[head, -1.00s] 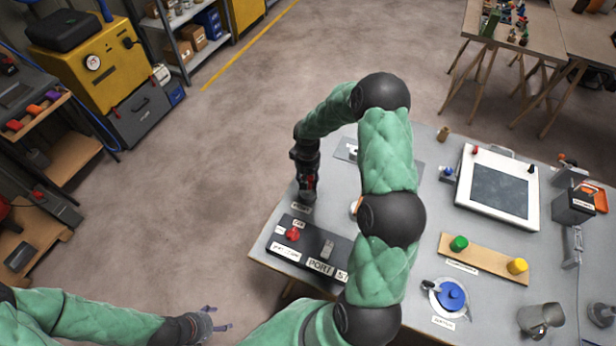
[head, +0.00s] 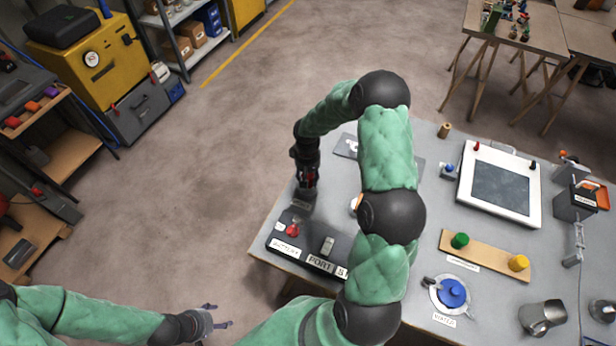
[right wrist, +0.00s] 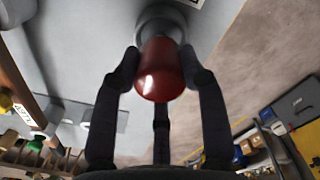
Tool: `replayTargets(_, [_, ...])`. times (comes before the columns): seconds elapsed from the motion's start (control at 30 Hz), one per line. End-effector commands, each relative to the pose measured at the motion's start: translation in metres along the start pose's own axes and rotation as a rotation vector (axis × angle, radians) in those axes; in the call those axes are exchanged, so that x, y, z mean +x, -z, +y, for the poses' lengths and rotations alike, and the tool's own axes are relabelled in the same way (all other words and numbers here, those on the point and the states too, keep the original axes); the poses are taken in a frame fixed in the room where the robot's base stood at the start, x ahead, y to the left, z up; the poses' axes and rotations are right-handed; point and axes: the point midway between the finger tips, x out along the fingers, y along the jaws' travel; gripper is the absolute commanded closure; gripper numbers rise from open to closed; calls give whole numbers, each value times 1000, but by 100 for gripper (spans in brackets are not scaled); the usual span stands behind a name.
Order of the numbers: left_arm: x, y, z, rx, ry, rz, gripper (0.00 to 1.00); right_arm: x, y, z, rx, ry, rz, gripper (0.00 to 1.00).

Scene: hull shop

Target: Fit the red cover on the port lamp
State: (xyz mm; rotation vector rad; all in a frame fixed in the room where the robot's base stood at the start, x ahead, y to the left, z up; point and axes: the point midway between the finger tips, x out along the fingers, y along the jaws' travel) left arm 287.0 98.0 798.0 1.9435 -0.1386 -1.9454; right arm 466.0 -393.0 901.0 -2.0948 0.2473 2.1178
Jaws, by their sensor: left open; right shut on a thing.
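The red cover (right wrist: 160,70) is a glossy dome held between the dark fingers of my right gripper (right wrist: 160,75) in the right wrist view. A round grey fitting (right wrist: 163,22) lies directly beyond it, in line with the cover; I cannot tell whether they touch. The fitting is mostly hidden there. My left gripper (head: 211,322) is open and empty, over the floor left of the table.
A wooden strip (head: 485,258) bears a green and a yellow cap. A blue-lidded pot (head: 452,293) and a white-framed screen (head: 498,187) stand to the right.

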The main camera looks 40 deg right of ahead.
Motion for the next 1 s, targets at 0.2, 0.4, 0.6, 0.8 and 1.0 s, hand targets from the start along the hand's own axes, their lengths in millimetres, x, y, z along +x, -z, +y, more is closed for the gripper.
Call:
replayTargets(0.2, [1, 0, 0, 0, 0, 0, 34, 0, 0, 0, 0, 0, 1, 80])
replayTargets(0.4, [1, 0, 0, 0, 0, 0, 34, 0, 0, 0, 0, 0, 1, 80])
replayTargets(0.6, [4, 0, -1, 0, 0, 0, 34, 2, 0, 0, 0, 0, 1, 80])
replayTargets(0.8, [8, 0, -3, 0, 0, 0, 34, 6, 1, 0, 0, 0, 2, 80])
replayTargets(1.0, [8, 0, -3, 0, 0, 0, 34, 6, 1, 0, 0, 0, 2, 80])
